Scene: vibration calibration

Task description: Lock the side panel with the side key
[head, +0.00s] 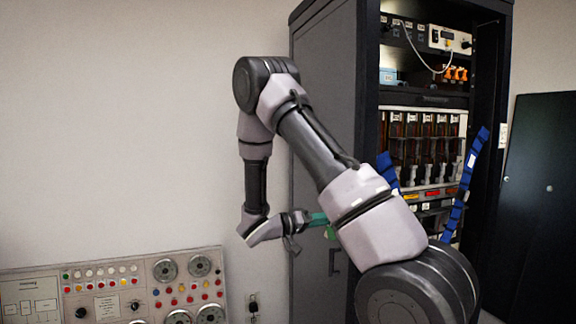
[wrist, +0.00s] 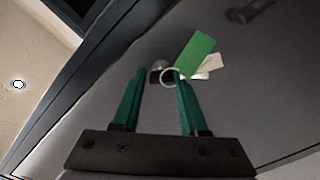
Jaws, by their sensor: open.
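The side panel (head: 322,120) is the dark grey flank of the tall cabinet; it fills most of the wrist view (wrist: 90,95). In the wrist view, the side key shows as a small metal head (wrist: 160,66) at the panel, with a ring, a green tag (wrist: 195,53) and a pale tag (wrist: 212,64). My gripper (wrist: 159,77) is open, its two green fingers pointing at the panel with the key head and ring near and between the tips. Whether they touch is unclear. In the head view my gripper (head: 319,219) is at the panel, partly behind my arm.
A dark handle (head: 333,261) is on the panel below my gripper. The cabinet's open front holds equipment shelves (head: 425,125) and blue straps (head: 465,180). A control console (head: 110,290) stands at lower left. A dark panel (head: 545,200) leans at right.

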